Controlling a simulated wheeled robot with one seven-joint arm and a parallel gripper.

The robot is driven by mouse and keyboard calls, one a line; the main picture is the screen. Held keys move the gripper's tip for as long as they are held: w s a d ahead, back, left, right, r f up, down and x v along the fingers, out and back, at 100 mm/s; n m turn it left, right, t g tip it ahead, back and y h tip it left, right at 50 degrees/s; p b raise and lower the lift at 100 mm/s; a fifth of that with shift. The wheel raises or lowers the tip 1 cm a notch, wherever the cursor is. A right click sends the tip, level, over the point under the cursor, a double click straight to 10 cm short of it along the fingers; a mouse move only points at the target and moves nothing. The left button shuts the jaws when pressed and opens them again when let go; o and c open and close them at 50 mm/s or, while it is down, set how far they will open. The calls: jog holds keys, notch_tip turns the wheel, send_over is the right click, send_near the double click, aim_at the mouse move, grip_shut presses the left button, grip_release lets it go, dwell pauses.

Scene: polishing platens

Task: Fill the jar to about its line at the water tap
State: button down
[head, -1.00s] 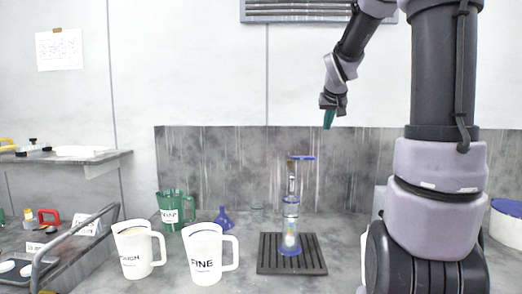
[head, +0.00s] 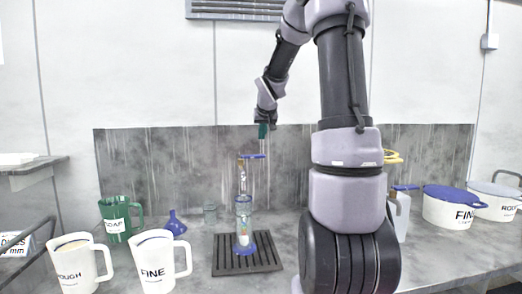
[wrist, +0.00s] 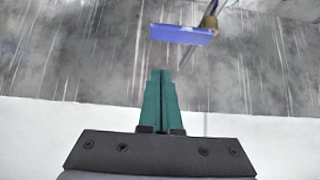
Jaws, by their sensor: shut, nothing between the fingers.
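The clear jar (head: 244,224) with a blue foot stands upright on the drain grate, under the water tap. Its line and any water level are too small to tell. The lever also shows at the top of the wrist view (wrist: 183,34). My gripper (head: 263,134), with green fingers, is shut and empty just above the lever, apart from it. In the wrist view its closed fingertips (wrist: 161,74) point toward the lever with a gap between.
The dark slotted grate (head: 228,268) lies under the jar. To its left stand a blue funnel (head: 175,226), a green SOAP jug (head: 115,222), and white ROUGH (head: 80,266) and FINE (head: 156,262) jugs. Lidded FINE (head: 450,211) and ROUGH (head: 492,206) tubs are at right.

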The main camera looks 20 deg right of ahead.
aim_at(261, 156)
jog(key=f, duration=0.1)
jog(key=w+f, duration=0.1)
jog(key=f, duration=0.1)
jog(key=w+f, duration=0.1)
jog(key=shift+d+f, duration=0.2)
jog(key=shift+d, duration=0.05)
jog(key=shift+f, duration=0.95)
jog(key=shift+w, duration=0.1)
